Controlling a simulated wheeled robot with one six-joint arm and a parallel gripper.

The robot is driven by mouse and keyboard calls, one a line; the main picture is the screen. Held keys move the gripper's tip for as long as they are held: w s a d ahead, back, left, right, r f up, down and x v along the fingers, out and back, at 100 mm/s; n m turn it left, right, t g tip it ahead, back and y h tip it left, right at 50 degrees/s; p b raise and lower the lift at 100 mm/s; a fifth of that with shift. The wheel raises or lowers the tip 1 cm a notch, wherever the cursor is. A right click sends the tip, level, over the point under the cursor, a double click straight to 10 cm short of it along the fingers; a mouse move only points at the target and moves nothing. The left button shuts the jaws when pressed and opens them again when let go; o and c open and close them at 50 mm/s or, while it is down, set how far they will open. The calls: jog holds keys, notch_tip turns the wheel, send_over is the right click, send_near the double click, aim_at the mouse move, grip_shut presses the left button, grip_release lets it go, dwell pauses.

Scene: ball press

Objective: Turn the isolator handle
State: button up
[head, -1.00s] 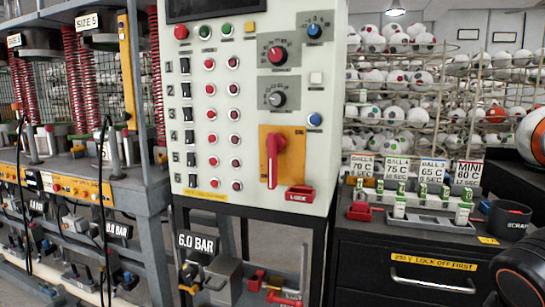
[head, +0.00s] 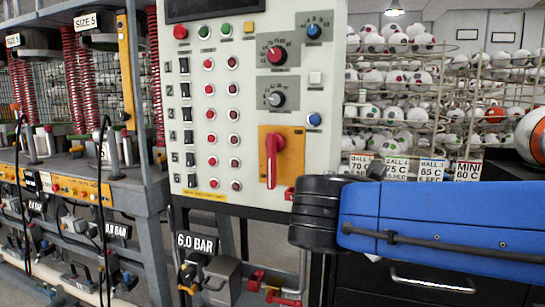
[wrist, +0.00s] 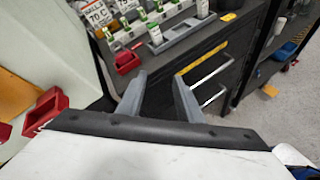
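The isolator handle (head: 271,160) is a red lever on a yellow-orange plate (head: 292,150), low on the right of the pale control panel. Its lever hangs vertically, pointing down. A small red piece at the panel's lower edge (head: 289,194) is mostly hidden behind my arm in the head view; a red bracket (wrist: 45,110) shows at left in the wrist view. My gripper (wrist: 159,76) is open, with both grey fingers apart and nothing between them. It is right of the panel, apart from the handle. The head view does not show the fingers.
A black cabinet with a metal handle (head: 432,284) stands right of the panel. A small red tray (wrist: 126,62) and a rack of green-topped items (wrist: 157,34) sit on it. Ball racks (head: 400,80) fill the back. A grey frame with red springs (head: 72,80) stands left.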

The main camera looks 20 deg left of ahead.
jog(key=s+a+r+n+t+y, duration=0.1)
jog(key=s+a+r+n+t, duration=0.15)
jog(key=a, duration=0.45)
jog(key=s+a+r+n+t+y, duration=0.1)
jog(key=a+r+n, duration=0.25)
jog(key=a, duration=0.35)
jog(key=n+t+y, duration=0.2)
jog(key=n+t, duration=0.1)
jog(key=n, duration=0.1)
send_near(270, 157)
jog(key=w, duration=1.1)
jog(key=shift+w+d, duration=0.25)
jog(key=shift+d, duration=0.05)
grip_shut()
